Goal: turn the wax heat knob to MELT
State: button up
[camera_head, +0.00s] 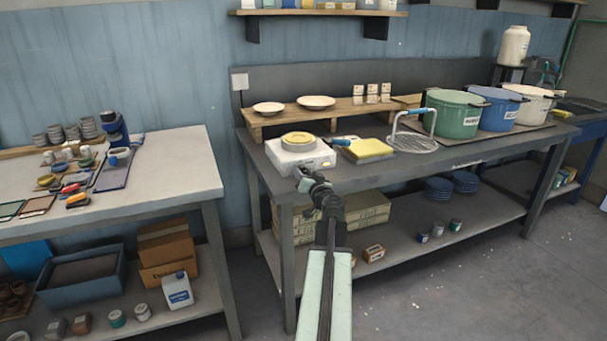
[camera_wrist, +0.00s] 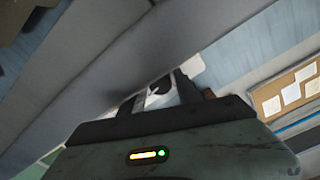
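The wax heater (camera_head: 312,158) is a white box with a round yellow-topped pan, at the left front corner of the dark bench. My gripper (camera_head: 300,173) is at the heater's front left and hides its knob in the head view. In the wrist view a dark round knob (camera_wrist: 159,84) with a white pointer mark shows on the white heater front. The two fingers of my gripper (camera_wrist: 161,88) stand apart on either side of it, with some gap visible. I cannot tell whether they touch it. The MELT mark cannot be read.
A yellow block (camera_head: 368,149) lies right of the heater, then a wire rack (camera_head: 415,143) and a green pot (camera_head: 453,116). A wooden riser (camera_head: 340,112) with plates stands behind. A pale table (camera_head: 165,165) is at left, with a gap between it and the bench.

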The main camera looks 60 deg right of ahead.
jog(key=shift+o, duration=0.4)
jog(key=v, duration=0.7)
jog(key=shift+s+a, duration=0.25)
jog(key=shift+s, duration=0.05)
